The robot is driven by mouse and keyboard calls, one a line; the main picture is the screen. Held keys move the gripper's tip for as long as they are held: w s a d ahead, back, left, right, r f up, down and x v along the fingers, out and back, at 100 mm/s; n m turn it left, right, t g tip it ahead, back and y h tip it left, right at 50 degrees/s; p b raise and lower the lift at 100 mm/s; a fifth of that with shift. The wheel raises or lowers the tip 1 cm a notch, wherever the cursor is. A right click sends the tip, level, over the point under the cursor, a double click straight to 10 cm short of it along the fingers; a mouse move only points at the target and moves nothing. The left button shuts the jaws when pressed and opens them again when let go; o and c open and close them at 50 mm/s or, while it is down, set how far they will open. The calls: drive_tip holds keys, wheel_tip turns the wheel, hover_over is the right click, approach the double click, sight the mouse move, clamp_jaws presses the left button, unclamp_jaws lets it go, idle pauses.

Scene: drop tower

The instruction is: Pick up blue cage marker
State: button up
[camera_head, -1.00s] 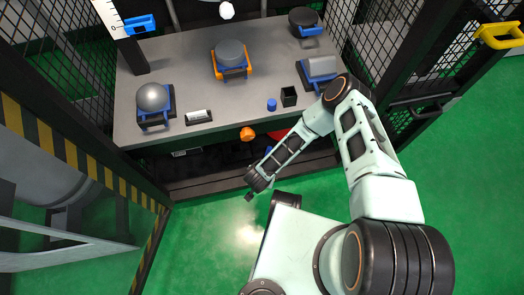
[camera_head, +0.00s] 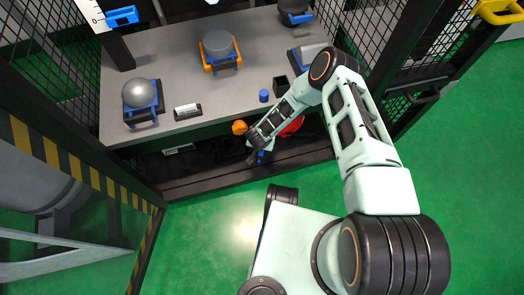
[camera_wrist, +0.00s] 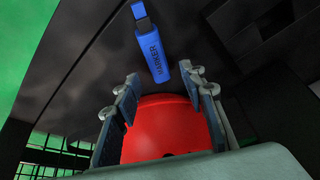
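The blue marker (camera_wrist: 157,50), with dark lettering reading MARKER, lies on a dark surface in the upper middle of the wrist view. My gripper (camera_wrist: 161,85) is open, its fingers spread to left and right below the marker in the picture. The marker is apart from the fingers. In the head view my gripper (camera_head: 253,158) reaches down at the front edge of the bench. A small blue patch (camera_head: 261,157) shows beside it, probably the marker, partly hidden by my arm.
A red rounded object (camera_wrist: 165,128) fills the space between my fingers in the wrist view; whether they touch it is unclear. It shows behind my arm in the head view (camera_head: 292,127). An orange object (camera_head: 240,127) is beside my forearm. The grey bench (camera_head: 170,70) overhangs.

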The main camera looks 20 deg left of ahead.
drive_tip(key=shift+x, duration=1.15)
clamp_jaws()
drive_tip(key=shift+w+r+b, duration=0.1)
drive_tip(key=shift+r+b, duration=0.1)
drive_tip(key=shift+b, duration=0.1)
